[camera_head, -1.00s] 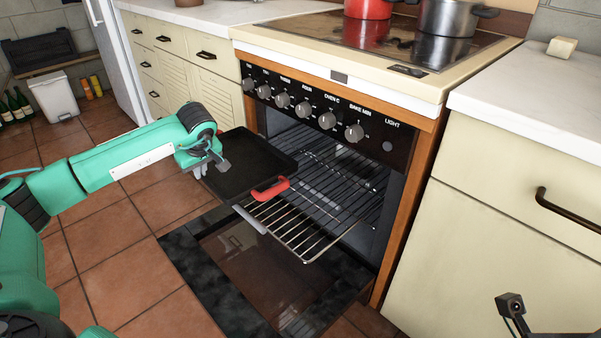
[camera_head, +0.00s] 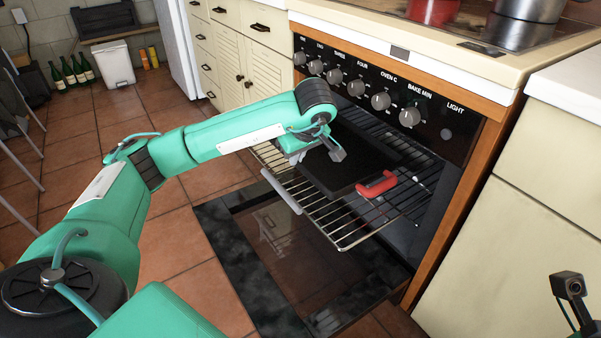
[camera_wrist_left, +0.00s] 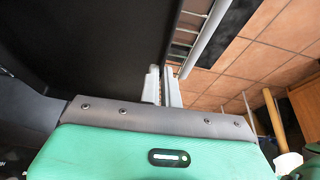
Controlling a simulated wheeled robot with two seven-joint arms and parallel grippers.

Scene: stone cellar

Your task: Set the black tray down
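The black tray (camera_head: 338,176) is in the oven mouth, over the wire rack (camera_head: 345,236). It looks level, low over the rack or on it; I cannot tell if it touches. A red grip (camera_head: 377,184) shows at its near right side. My left gripper (camera_head: 335,150) is at the tray's left edge. In the left wrist view, its two fingers (camera_wrist_left: 163,86) are close together on the rim of the dark tray (camera_wrist_left: 95,40). My right gripper is out of view; only a dark part of mine shows at lower right.
The oven door (camera_head: 300,275) is folded down in front. The control panel (camera_head: 375,85) with knobs is just above the opening. A red pot (camera_head: 433,10) and a steel pot (camera_head: 525,20) stand on the stovetop. Bottles (camera_head: 75,70) and a white bin (camera_head: 113,63) are far left.

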